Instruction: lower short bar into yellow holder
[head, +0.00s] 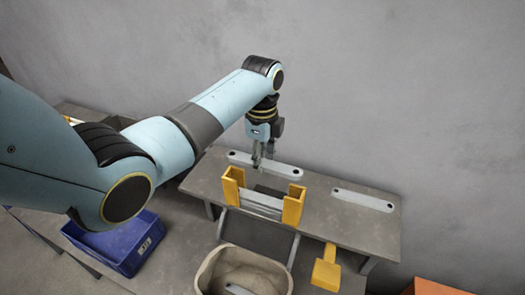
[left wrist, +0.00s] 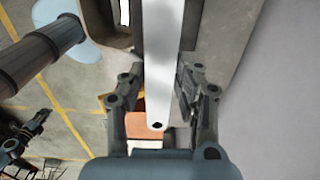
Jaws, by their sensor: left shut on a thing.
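My left gripper (head: 262,166) points down and is shut on a pale grey bar (head: 286,169) near the bar's middle. The bar has a dark hole at each end and lies crosswise behind the yellow holder (head: 293,206). In the left wrist view the bar (left wrist: 162,60) runs between the two fingers of my left gripper (left wrist: 158,88). I cannot tell how high the bar is. The holder has two yellow uprights, with grey bars (head: 260,203) between them. What seems to be my right gripper (left wrist: 25,130) shows small and dark at the wrist view's lower left.
Another pale bar (head: 362,200) lies on the grey table (head: 345,226) to the right. A yellow object (head: 326,270) is at the front edge. A beige bin (head: 212,272) and a blue crate (head: 125,262) stand in front. An orange box (head: 435,287) is at lower right.

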